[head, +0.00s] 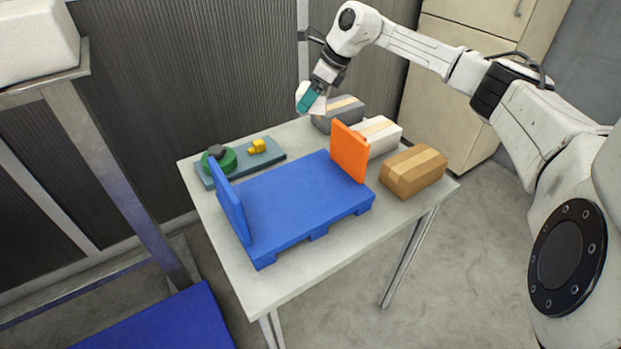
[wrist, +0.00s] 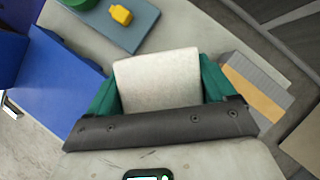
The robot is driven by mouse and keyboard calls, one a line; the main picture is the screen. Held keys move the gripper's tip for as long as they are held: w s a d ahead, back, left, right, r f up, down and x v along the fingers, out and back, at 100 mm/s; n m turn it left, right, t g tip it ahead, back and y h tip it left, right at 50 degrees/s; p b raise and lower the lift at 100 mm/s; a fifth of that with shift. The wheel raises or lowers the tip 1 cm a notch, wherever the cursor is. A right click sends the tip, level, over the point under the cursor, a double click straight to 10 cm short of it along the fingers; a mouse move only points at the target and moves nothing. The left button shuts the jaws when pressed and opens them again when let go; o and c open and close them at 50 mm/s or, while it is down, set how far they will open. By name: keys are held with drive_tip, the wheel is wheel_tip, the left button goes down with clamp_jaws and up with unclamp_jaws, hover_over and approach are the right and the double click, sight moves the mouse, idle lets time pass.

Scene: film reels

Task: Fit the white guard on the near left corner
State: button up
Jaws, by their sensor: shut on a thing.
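My gripper (head: 309,98) has teal fingers and is raised above the far end of the table. It is shut on a white guard (wrist: 157,82), a pale plate that fills the space between the fingers in the wrist view; in the head view the fingers partly hide it. A blue pallet (head: 295,200) lies on the table, well to the near left of my gripper and apart from it. A blue upright panel (head: 229,203) stands along its left edge, and an orange upright panel (head: 349,152) stands at its right end. The pallet's near left corner is below the blue panel's near end.
A grey box (head: 337,117), a white box (head: 384,138) and a brown box (head: 413,175) stand along the table's far right side. A teal tray (head: 268,157) behind the pallet holds a green reel (head: 226,161) and a yellow piece (head: 257,146). A metal frame stands at left.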

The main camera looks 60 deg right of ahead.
sight(302, 146)
wheel_tip(302, 146, down, 13)
drive_tip(key=b, duration=0.2)
drive_tip(key=shift+f+b, duration=0.2)
drive_tip(key=shift+b, duration=0.15)
drive_tip(key=o, duration=0.9)
drive_tip(key=shift+f, duration=0.1)
